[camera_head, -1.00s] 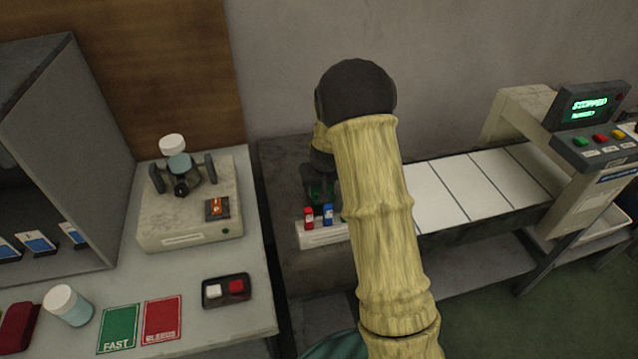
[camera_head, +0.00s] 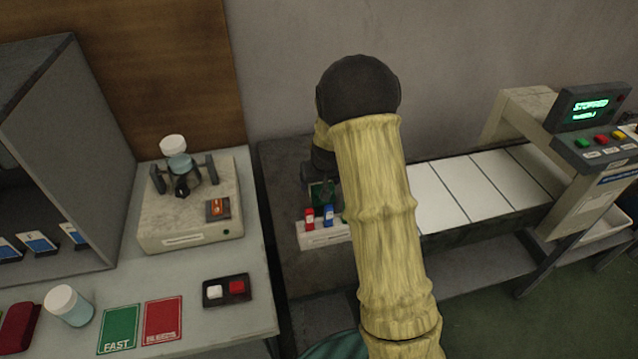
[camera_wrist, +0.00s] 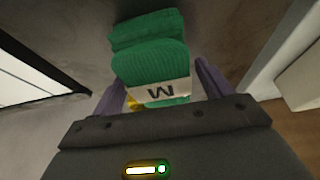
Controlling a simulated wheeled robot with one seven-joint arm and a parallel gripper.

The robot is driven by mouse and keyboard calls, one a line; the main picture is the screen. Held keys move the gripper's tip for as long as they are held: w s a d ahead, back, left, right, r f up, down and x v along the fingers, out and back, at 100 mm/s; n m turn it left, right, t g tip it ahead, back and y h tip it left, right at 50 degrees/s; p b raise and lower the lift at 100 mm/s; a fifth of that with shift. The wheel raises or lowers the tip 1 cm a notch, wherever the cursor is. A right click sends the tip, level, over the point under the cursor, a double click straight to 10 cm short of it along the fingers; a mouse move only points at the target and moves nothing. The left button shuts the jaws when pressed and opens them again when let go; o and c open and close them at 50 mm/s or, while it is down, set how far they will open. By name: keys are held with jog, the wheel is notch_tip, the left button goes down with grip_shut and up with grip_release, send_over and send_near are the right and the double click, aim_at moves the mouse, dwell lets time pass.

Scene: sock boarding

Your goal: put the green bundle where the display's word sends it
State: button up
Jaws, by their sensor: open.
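The green bundle (camera_wrist: 150,62) is ribbed, folded cloth with a pale band marked with a letter that looks like M. In the wrist view it lies between the two purple fingers of my gripper (camera_wrist: 158,82), which are open on either side of it. Contact with the fingers cannot be told. In the head view a bit of dark green (camera_head: 321,192) shows below my gripper; my arm hides most of that spot. The display (camera_head: 590,107) at the right reads STOPPED in green, with a smaller second line too blurred to read.
A pale segmented belt (camera_head: 455,195) runs right to the machine with coloured buttons. A white block with a red and a blue item (camera_head: 319,216) stands beside my arm. The left table holds a flask shaker (camera_head: 190,205), FAST card (camera_head: 119,327), red card (camera_head: 163,320) and button tray (camera_head: 226,290).

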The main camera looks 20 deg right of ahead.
jog(key=v, duration=1)
jog(key=shift+s+r, duration=0.2)
jog(key=shift+r, duration=0.05)
jog(key=shift+r+p, duration=0.1)
jog(key=shift+p, duration=0.2)
jog(key=s+a+r+g+p, duration=0.1)
jog(key=s+r+p, duration=0.4)
jog(key=s, duration=0.6)
jog(key=s+a+r+p, duration=0.1)
jog(key=s+r+p, duration=0.4)
jog(key=s, duration=0.6)
jog(key=shift+s+a+r+g+p, duration=0.3)
jog(key=shift+s+r+g, duration=0.1)
jog(key=shift+r, duration=0.15)
